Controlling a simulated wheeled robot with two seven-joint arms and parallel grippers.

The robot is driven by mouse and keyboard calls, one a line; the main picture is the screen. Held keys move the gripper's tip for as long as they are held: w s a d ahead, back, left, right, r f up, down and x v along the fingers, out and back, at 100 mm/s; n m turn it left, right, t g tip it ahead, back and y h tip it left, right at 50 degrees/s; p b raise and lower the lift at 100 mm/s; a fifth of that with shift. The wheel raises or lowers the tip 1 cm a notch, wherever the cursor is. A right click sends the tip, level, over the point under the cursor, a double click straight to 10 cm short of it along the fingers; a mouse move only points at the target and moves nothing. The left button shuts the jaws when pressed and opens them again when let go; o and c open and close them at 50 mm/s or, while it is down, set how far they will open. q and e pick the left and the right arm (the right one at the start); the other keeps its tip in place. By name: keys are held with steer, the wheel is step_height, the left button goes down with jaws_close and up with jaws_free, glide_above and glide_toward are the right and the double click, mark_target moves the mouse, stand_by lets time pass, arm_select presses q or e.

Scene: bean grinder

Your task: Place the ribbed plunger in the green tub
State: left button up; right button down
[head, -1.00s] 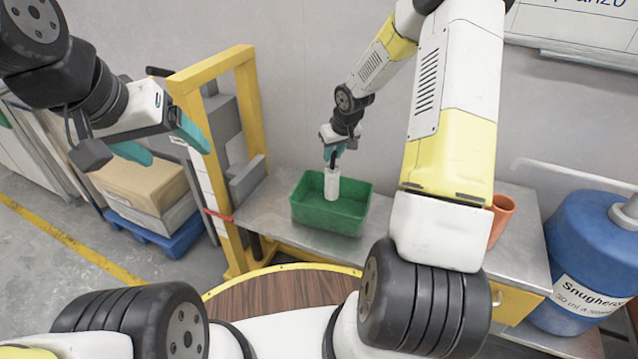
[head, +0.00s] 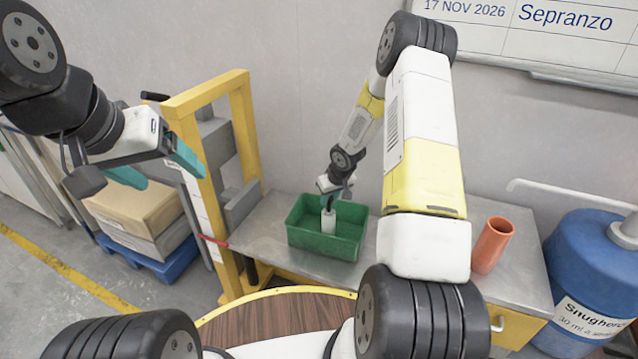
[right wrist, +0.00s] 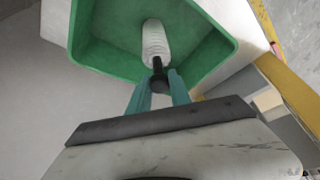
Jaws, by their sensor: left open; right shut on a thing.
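The green tub (head: 345,245) stands on the metal bench. The ribbed plunger (head: 328,222) is upright, its white ribbed body inside the tub's outline. In the right wrist view, the plunger (right wrist: 155,42) has a white ribbed body and a dark handle end, with the green tub (right wrist: 98,62) around it. My right gripper (head: 327,203) is shut on the plunger's dark end; its teal fingers (right wrist: 159,88) show in the right wrist view. Whether the plunger touches the tub's floor I cannot tell. My left gripper (head: 160,170) is open and empty, well to the left of the tub.
An orange cup (head: 492,245) stands on the metal bench (head: 272,240), right of the tub. A yellow frame (head: 190,130) rises at the bench's left. A blue barrel (head: 580,262) stands at the far right. Cardboard boxes (head: 140,205) lie on a blue pallet at left.

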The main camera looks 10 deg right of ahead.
steer(key=c, duration=1.2)
jaws_free()
steer(key=shift+f, duration=0.1)
steer(key=s+r+h, duration=0.1)
steer(key=s+r, duration=0.4)
steer(key=r, duration=0.5)
steer(key=s+r+m, duration=0.1)
steer(key=s+r, duration=0.4)
steer(key=r, duration=0.5)
steer(key=s+r+h, duration=0.1)
steer(key=s+r, duration=0.4)
steer(key=r, duration=0.5)
steer(key=s+a+r+y, duration=0.1)
steer(key=s+r, duration=0.2)
steer(key=s, duration=0.3)
steer(key=s+a+r+m+t+y, duration=0.1)
steer(key=s+a+r, duration=0.1)
steer(key=s, duration=0.4)
steer(key=s+a+r+y, duration=0.1)
steer(key=s+a+r, duration=0.1)
steer(key=s, duration=0.4)
steer(key=shift+s+a+r+m+t, duration=0.1)
steer(key=shift+s+r+m+t, duration=0.1)
steer(key=shift+r, duration=0.2)
steer(key=shift+s+a+r+m+t, duration=0.1)
steer(key=shift+r+t, duration=0.1)
steer(key=shift+r, duration=0.2)
